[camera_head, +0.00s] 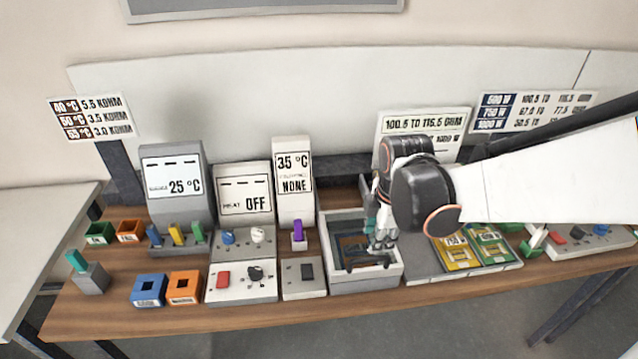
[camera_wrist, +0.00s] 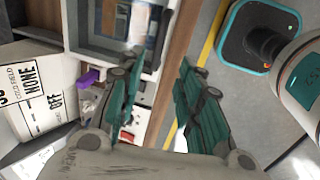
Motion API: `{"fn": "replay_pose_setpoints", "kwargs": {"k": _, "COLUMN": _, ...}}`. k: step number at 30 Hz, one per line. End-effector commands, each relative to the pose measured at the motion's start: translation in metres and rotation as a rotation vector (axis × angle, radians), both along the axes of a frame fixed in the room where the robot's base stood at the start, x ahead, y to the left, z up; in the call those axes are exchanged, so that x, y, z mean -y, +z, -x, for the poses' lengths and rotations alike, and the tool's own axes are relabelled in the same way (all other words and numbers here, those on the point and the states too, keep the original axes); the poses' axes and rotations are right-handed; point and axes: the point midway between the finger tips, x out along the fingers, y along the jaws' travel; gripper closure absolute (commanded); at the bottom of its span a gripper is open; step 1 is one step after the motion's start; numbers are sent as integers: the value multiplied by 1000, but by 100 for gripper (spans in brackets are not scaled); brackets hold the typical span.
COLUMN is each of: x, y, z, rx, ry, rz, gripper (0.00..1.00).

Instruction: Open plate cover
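A light grey open-topped box (camera_head: 366,282) stands at the front of the table in the head view, with a dark framed plate or cover (camera_head: 352,246) inside. I cannot tell whether this is the plate cover or what lies under it. My gripper (camera_head: 382,243) points down over the right side of the box; its fingertips are close to the dark piece, and contact cannot be told. In the wrist view, my gripper's green fingers (camera_wrist: 158,72) are spread apart with nothing seen between them. The box (camera_wrist: 84,32) shows at the upper left there, partly behind the left finger.
Left of the box stand a small switch panel (camera_head: 304,278), a purple-topped block (camera_head: 298,236) and grey display units (camera_head: 178,178). Right of it lies a grey plate with yellow and green cards (camera_head: 457,254). Orange (camera_head: 184,287) and blue (camera_head: 149,289) bins stand at the front left.

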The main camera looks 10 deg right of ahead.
Motion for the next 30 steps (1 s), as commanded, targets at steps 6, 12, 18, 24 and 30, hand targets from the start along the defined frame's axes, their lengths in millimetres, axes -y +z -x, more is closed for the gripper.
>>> {"fn": "replay_pose_setpoints", "kwargs": {"k": 6, "x": 0, "y": -46, "z": -10, "rx": 1, "ry": -1, "rz": 0, "gripper": 67}}
{"fn": "replay_pose_setpoints", "kwargs": {"k": 12, "x": 0, "y": -79, "z": -16, "rx": 1, "ry": -1, "rz": 0, "gripper": 67}}
{"fn": "replay_pose_setpoints", "kwargs": {"k": 18, "x": 0, "y": -99, "z": -20, "rx": 1, "ry": -2, "rz": 0, "gripper": 67}}
{"fn": "replay_pose_setpoints", "kwargs": {"k": 24, "x": 0, "y": -105, "z": -21, "rx": 1, "ry": -2, "rz": 0, "gripper": 67}}
{"fn": "replay_pose_setpoints", "kwargs": {"k": 30, "x": 0, "y": -104, "z": -21, "rx": 1, "ry": -2, "rz": 0, "gripper": 67}}
